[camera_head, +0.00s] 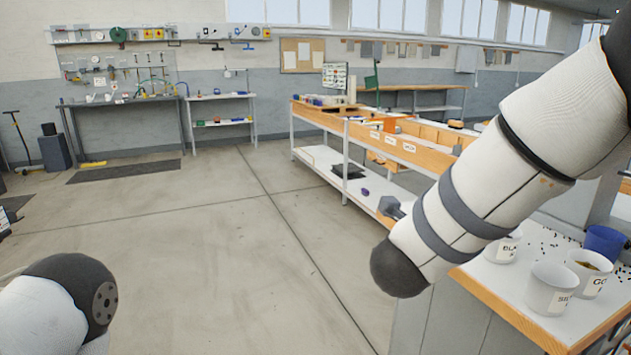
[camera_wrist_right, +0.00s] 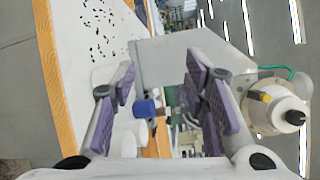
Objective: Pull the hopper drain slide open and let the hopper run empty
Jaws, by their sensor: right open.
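I cannot make out the hopper or its drain slide for certain in either view. In the right wrist view, my right gripper (camera_wrist_right: 160,78) is open and empty, its purple-padded fingers wide apart. A plain grey panel (camera_wrist_right: 163,62) shows beyond and between the fingers. A white rounded body (camera_wrist_right: 283,118) with a dark tip and a yellow-and-black part is at the right, beside the right-hand finger; I cannot tell what it is. In the head view my right arm crosses the right side and hides part of the bench. My left gripper is out of view.
The cups show beyond the fingers in the wrist view. A long workbench (camera_head: 432,160) stands behind.

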